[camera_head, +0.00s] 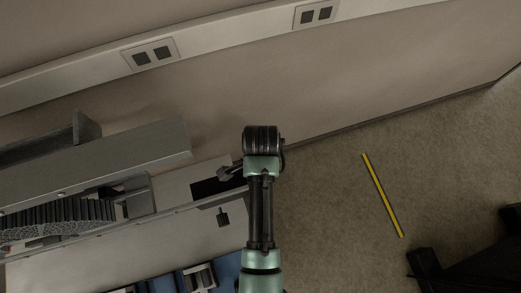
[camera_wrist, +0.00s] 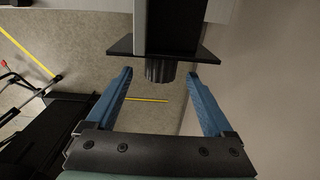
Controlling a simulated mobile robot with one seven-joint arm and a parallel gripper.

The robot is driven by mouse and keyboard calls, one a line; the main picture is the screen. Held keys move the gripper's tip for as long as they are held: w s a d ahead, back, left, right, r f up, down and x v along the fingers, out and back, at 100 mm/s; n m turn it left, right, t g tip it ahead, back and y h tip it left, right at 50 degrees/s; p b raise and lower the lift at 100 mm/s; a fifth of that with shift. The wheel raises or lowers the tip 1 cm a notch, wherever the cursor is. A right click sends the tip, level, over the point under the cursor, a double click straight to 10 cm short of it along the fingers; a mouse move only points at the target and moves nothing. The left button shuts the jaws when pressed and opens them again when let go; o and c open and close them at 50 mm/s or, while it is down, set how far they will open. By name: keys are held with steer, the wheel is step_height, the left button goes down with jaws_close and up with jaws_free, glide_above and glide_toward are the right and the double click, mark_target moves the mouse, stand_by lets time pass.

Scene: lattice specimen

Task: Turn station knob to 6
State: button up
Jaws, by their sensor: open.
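The station knob (camera_wrist: 160,70) is a dark ribbed cylinder under a black plate (camera_wrist: 192,52) in the wrist view. My gripper (camera_wrist: 159,78) is open. Its two blue fingers reach toward the knob, one on each side, with a visible gap to it on both sides in the picture. I cannot tell whether the fingertips reach level with the knob. No number or pointer mark on the knob is readable. In the head view my gripper (camera_head: 226,173) is small and dark beside a black plate (camera_head: 207,188) at the bench end; the knob cannot be made out there.
A grey bench with a metal beam (camera_head: 110,160) and a row of dark ribbed parts (camera_head: 60,215) lies at left. The wall runs behind. Open floor with a yellow strip (camera_head: 382,195) lies at right.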

steer(key=shift+f, duration=1.7)
steer(key=shift+c, duration=0.4)
steer(key=c, duration=1.3)
steer(key=shift+w, duration=0.1)
